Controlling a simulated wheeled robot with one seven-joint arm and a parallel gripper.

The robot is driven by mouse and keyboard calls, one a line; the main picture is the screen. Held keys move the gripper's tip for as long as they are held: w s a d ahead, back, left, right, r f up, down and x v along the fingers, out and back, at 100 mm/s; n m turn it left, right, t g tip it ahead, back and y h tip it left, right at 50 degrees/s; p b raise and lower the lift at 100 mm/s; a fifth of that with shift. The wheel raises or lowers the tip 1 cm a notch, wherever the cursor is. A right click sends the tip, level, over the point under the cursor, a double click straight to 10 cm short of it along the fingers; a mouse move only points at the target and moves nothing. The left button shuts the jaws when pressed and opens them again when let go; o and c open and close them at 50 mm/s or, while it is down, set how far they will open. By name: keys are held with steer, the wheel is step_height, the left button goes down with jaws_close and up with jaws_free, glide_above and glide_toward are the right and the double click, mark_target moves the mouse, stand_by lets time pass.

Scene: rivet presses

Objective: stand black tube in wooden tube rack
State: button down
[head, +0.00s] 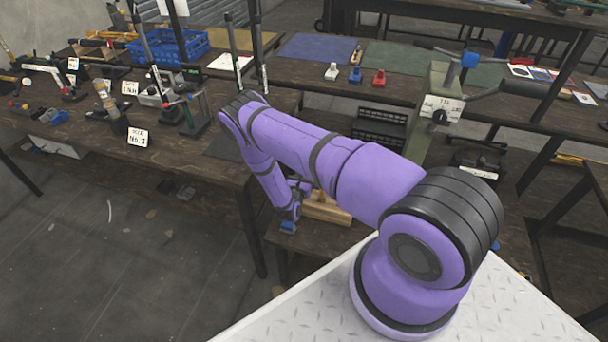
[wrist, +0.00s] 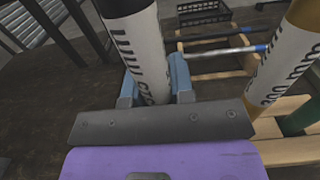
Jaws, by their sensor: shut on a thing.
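In the wrist view a white tube with black lettering and a black upper end (wrist: 140,50) stands between the blue fingers of my gripper (wrist: 153,85), which is shut on it. The tube leans slightly; its lower end is hidden behind my gripper. To the right is a wooden rack (wrist: 290,152), partly out of view, with a white tube with a brown-gold end (wrist: 287,65) and a green piece (wrist: 300,120) at it. In the head view my gripper (head: 288,226) is low beside the wooden rack (head: 325,211), which my arm partly hides. The held tube cannot be made out there.
In the wrist view, a wooden frame (wrist: 205,74) carries rods with blue ends (wrist: 235,51) beyond the held tube, near a dark bin (wrist: 203,12). In the head view, a grey-green press (head: 441,105) stands right of my arm, and a cluttered bench (head: 60,148) lies left.

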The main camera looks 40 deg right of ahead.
steer(key=c, duration=0.9)
jaws_free()
steer(key=v, duration=1)
steer(key=shift+s+a, duration=0.25)
steer(key=shift+a, duration=0.05)
